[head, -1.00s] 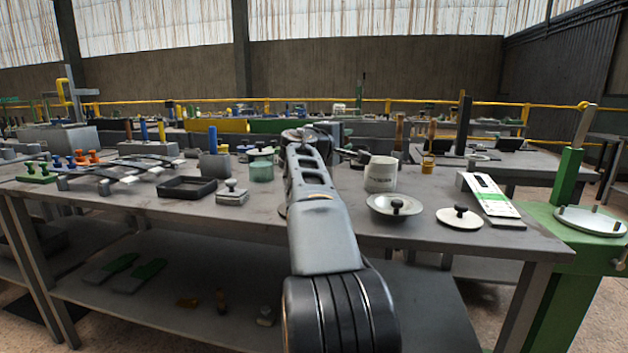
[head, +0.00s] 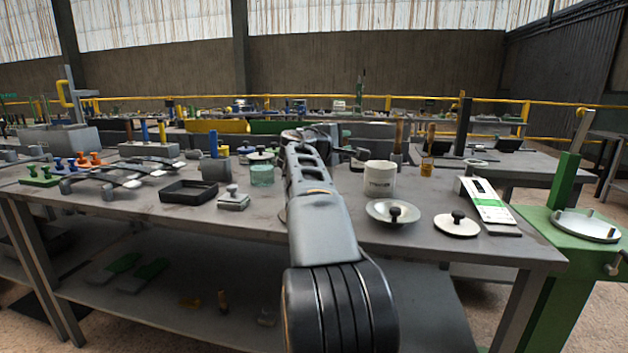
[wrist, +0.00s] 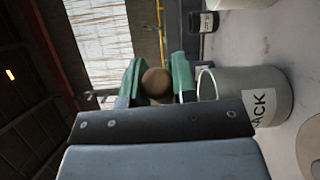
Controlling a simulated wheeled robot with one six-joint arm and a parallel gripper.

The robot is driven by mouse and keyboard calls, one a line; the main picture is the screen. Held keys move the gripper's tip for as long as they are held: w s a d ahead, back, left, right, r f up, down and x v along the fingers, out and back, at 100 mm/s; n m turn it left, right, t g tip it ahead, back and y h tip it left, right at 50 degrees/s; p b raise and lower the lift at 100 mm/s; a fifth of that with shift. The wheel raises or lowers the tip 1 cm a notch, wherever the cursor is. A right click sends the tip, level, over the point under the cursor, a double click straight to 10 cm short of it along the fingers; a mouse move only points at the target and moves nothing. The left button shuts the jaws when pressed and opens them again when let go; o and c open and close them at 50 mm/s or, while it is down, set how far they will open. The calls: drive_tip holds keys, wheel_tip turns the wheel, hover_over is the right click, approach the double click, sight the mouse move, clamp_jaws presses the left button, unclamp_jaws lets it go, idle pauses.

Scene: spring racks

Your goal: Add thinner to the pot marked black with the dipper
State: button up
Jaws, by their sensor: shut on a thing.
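In the wrist view my gripper (wrist: 157,84) has its green fingers shut on the brown round-ended handle of the dipper (wrist: 157,82). The dipper's cup is hidden. This view is turned sideways. A whitish open pot (wrist: 270,80) stands close beside the gripper; its label reads "ACK", the first part hidden by my gripper body. A white pot (head: 380,178) with a label too small to read stands right of the arm. A glass jar (head: 262,175) with pale green contents stands left of the arm; I cannot tell whether it holds thinner.
A dish with a black knob (head: 393,212) and a flat white lid (head: 458,225) lie at the front right. A dark tray (head: 188,192) and a small knobbed block (head: 233,200) lie left.

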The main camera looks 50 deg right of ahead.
drive_tip(key=shift+w+d+r+n+y+p, duration=0.15)
drive_tip(key=shift+r+n+p, duration=0.3)
drive_tip(key=shift+p, duration=0.75)
drive_tip(key=shift+w+a+r+n+y+p, duration=0.15)
drive_tip(key=shift+r+p, duration=0.4)
drive_tip(key=shift+p, duration=0.6)
drive_tip(key=shift+w+d+r+n+y+p, duration=0.2)
drive_tip(key=shift+r+n+p, duration=0.25)
drive_tip(key=shift+p, duration=0.75)
drive_tip(key=shift+r, duration=0.15)
drive_tip(key=shift+w+r+p, duration=0.1)
drive_tip(key=shift+r+p, duration=0.1)
drive_tip(key=shift+p, duration=0.5)
drive_tip(key=shift+w+d+r+n+g+y+p, duration=0.25)
drive_tip(key=shift+w+r+n+p, duration=0.3)
drive_tip(key=shift+p, duration=1.55)
drive_tip(key=shift+w+r+n+g+y+p, duration=0.15)
drive_tip(key=shift+w+r+n+g+p, duration=0.35)
drive_tip(key=shift+p, duration=1.6)
drive_tip(key=shift+r+n+p, duration=0.3)
drive_tip(key=shift+r+p, duration=0.15)
drive_tip(key=shift+p, duration=0.45)
drive_tip(key=shift+w+d+r+p, duration=0.1)
drive_tip(key=shift+w+r+p, duration=0.15)
drive_tip(key=shift+p, duration=0.5)
drive_tip(key=shift+w+d+r+n+g+y+p, duration=0.25)
drive_tip(key=shift+w+r+n+y+p, duration=0.4)
drive_tip(key=shift+p, duration=2.4)
